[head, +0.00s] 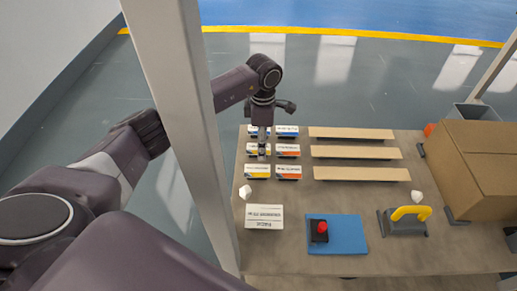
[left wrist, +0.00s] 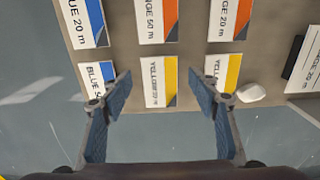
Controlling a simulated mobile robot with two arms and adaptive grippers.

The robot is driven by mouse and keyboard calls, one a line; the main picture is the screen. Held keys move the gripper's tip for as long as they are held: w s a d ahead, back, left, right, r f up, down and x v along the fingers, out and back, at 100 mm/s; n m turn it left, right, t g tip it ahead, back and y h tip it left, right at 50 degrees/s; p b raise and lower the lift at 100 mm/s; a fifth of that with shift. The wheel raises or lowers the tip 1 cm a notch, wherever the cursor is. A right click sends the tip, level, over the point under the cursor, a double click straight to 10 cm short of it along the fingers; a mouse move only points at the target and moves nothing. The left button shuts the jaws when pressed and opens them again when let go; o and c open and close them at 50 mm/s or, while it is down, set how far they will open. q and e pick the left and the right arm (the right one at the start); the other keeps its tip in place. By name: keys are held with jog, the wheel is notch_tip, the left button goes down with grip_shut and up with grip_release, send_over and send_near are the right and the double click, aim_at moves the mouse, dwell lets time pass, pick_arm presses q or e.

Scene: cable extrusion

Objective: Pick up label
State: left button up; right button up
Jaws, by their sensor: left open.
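Several labels with black print and coloured ends lie on the table. In the left wrist view, a yellow label (left wrist: 157,78), whose print reads about "50 m", lies between and beyond the fingertips. A second yellow label (left wrist: 219,72) is by the right finger, and a blue label (left wrist: 97,75) is by the left finger. Farther up are two orange labels (left wrist: 156,20) (left wrist: 226,18) and another blue one (left wrist: 85,20). My left gripper (head: 262,154) is open and empty above the left column of labels, partly hiding them. My right gripper is not in view.
Three wooden strips (head: 358,152) lie right of the labels. A white printed card (head: 264,217), a blue plate (head: 338,234) with a red button (head: 321,229), a yellow-handled device (head: 408,217) and a cardboard box (head: 476,165) share the table. A pale post stands at left.

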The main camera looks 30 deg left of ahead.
pick_arm(q)
jog(key=shift+f, duration=0.25)
dwell(0.4)
jog(key=c, duration=0.8)
